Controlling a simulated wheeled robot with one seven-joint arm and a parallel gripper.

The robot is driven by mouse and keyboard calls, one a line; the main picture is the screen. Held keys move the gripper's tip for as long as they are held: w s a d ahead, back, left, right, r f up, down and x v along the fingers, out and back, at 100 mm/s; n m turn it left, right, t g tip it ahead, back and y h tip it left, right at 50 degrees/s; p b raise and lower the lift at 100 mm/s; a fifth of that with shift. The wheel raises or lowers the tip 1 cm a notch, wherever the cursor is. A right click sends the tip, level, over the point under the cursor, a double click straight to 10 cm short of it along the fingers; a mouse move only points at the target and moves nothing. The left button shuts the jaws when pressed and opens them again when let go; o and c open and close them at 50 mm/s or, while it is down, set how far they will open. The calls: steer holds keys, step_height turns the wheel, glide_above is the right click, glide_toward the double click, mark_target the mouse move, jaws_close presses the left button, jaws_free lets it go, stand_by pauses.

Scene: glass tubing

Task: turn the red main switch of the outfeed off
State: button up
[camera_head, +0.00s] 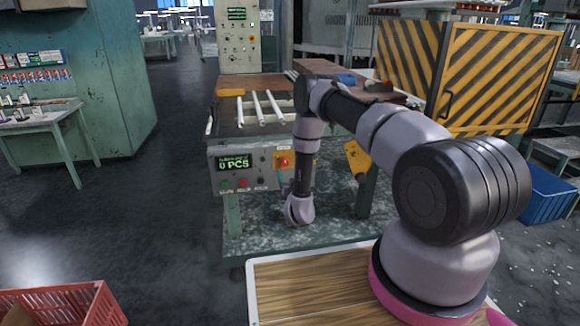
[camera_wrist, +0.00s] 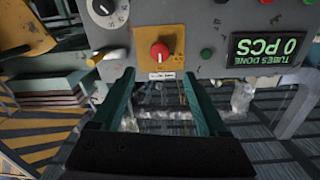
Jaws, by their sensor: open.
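The red main switch (camera_wrist: 160,51) is a round red knob on a yellow plate (camera_wrist: 172,37) on the grey control panel, with a small white label beside it. In the head view the red switch (camera_head: 283,161) shows on the panel's right part. My gripper (camera_wrist: 158,75) is open and empty in the wrist view, its two green fingers pointing at the yellow plate. The fingertips appear short of the knob, with the knob between their lines. I cannot read which position the knob is in. In the head view the gripper is hidden or too small to make out.
The panel also carries a lit display reading 0 PCS (camera_head: 234,163), several small buttons and a black-and-white dial (camera_wrist: 103,8). A yellow part (camera_head: 357,160) hangs right of the panel. White rollers (camera_head: 262,108) lie on the bench above. A red crate (camera_head: 62,304) stands front left.

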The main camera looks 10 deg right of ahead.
mark_target(285, 163)
steer(key=w, duration=1)
steer(key=shift+w+d+f, duration=0.1)
steer(key=shift+w+d, duration=0.05)
steer(key=shift+w, duration=0.15)
jaws_close()
